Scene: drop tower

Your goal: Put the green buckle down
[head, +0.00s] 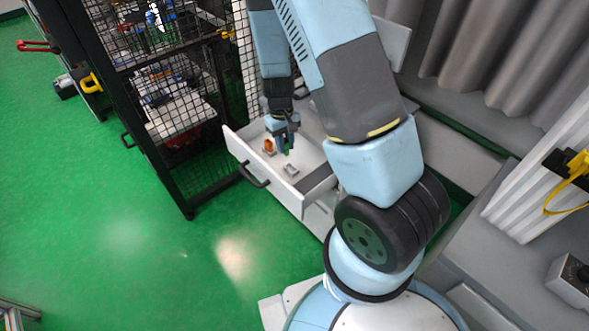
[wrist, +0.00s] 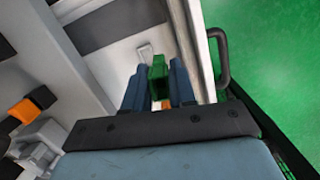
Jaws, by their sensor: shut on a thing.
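The green buckle (wrist: 158,74) is between the two blue-grey fingers of my gripper (wrist: 158,84) in the wrist view. My gripper is shut on it. In the head view my gripper (head: 285,143) points down over the open white drawer (head: 243,153), with the green buckle (head: 288,152) at its fingertips. The buckle appears held above the drawer floor; the exact gap is hard to tell.
An orange piece (head: 269,146) and a light grey piece (head: 291,169) lie in the drawer, close to my gripper. The drawer has a black handle (head: 254,175) on its front. A black mesh cage (head: 182,120) stands left of the drawer.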

